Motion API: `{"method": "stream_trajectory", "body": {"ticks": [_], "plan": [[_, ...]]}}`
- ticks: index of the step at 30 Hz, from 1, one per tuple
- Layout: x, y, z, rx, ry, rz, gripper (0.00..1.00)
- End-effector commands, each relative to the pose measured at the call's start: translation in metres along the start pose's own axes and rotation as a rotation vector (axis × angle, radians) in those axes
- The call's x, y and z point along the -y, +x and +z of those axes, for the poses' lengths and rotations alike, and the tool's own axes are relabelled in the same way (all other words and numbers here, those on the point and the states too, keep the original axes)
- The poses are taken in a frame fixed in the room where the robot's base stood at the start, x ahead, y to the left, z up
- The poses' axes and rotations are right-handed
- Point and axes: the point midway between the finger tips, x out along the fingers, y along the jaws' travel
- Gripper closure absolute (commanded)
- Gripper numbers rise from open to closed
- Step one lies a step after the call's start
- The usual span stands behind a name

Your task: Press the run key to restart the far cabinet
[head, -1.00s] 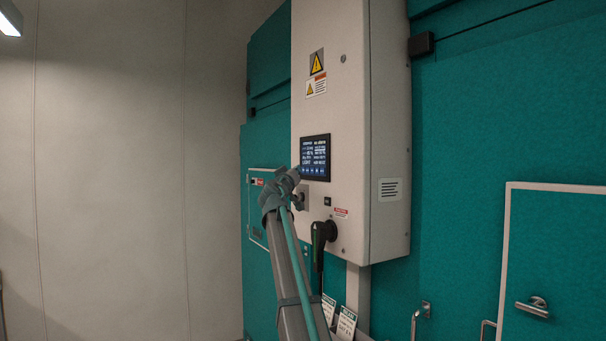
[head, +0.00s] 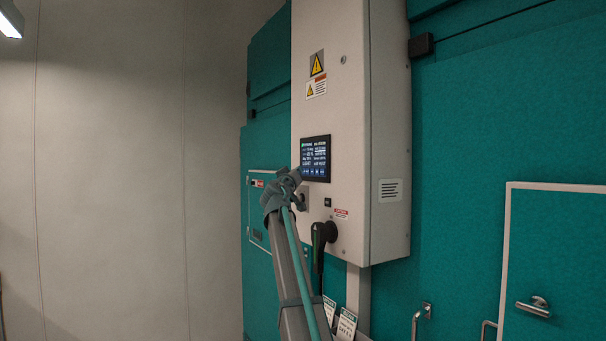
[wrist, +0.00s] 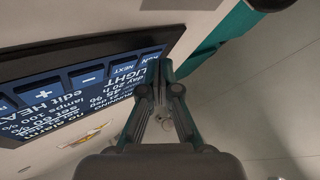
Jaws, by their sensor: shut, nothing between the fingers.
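The control cabinet's touch screen (head: 315,158) is lit, with a row of blue keys along its bottom edge. In the wrist view the screen (wrist: 75,90) appears turned around, with plus, minus and NEXT keys showing. The end key, apparently the run key (wrist: 145,58), is beside my fingertips and partly cut off from view. The screen text seems to read RUNNING and "no alarm". My gripper (wrist: 158,70) is shut and empty, its tips at the screen's key-row corner. In the head view my gripper (head: 297,172) is at the screen's lower left; I cannot tell whether it touches.
A black rotary handle (head: 322,234) and a small switch (head: 328,202) are below the screen on the pale cabinet (head: 388,120). Teal chamber walls (head: 460,150) flank it, with a handled door (head: 560,260) at right. Room is free at left, before the pale wall (head: 110,170).

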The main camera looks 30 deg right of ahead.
Motion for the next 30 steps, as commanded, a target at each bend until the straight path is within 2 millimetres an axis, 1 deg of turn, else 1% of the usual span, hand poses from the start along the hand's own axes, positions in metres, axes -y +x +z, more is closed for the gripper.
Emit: {"method": "stream_trajectory", "body": {"ticks": [10,20,30], "plan": [[0.001,-0.001,0.000,0.000,0.000,0.000,1.00],[0.007,-0.010,-0.006,0.000,0.001,0.000,1.00],[0.007,-0.011,-0.008,0.000,0.000,0.000,1.00]]}}
